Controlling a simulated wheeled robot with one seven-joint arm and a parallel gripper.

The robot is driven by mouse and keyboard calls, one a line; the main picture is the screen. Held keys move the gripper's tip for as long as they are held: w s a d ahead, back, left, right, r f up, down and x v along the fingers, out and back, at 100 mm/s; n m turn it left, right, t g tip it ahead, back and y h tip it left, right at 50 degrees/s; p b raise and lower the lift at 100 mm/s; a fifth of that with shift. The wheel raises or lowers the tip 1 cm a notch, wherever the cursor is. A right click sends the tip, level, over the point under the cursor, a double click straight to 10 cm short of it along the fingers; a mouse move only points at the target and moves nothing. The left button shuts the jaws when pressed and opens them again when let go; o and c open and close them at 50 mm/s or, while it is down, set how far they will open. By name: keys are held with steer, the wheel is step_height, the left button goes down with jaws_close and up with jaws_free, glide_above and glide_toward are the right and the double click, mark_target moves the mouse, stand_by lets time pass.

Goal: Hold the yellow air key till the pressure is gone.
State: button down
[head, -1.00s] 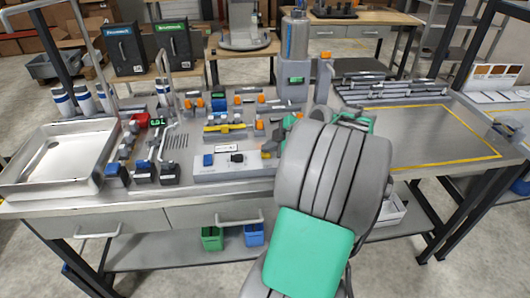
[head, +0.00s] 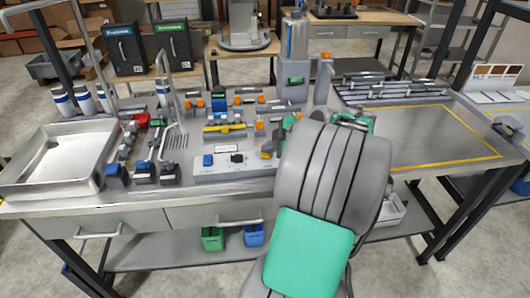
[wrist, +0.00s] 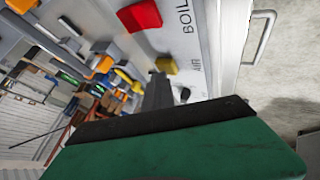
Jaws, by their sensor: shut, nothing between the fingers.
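The yellow air key (wrist: 166,65) shows in the wrist view beside the letters "AIR" on a pale panel. My gripper (wrist: 158,86) is shut and empty, its dark fingertips right at the key's lower edge. I cannot tell whether they touch or press it. A red key (wrist: 141,14) sits farther up beside the letters "BOIL". In the head view a small yellow spot (head: 266,155) shows at the panel's right, left of my arm, and may be this key. My arm hides the fingertips there. No readable pressure gauge shows.
A pale control box (head: 225,172) with blue and black parts lies on the metal bench. A steel tray (head: 45,165) stands at left. A tall cylinder (head: 295,38) stands behind my arm. The yellow-outlined area (head: 435,135) at right is clear.

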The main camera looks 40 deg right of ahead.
mark_target(268, 155)
stand_by(0.8)
steer(key=shift+r+p, duration=0.35)
steer(key=shift+r, duration=0.6)
step_height(268, 155, up, 5)
steer(key=p, duration=0.2)
steer(key=shift+p, duration=0.3)
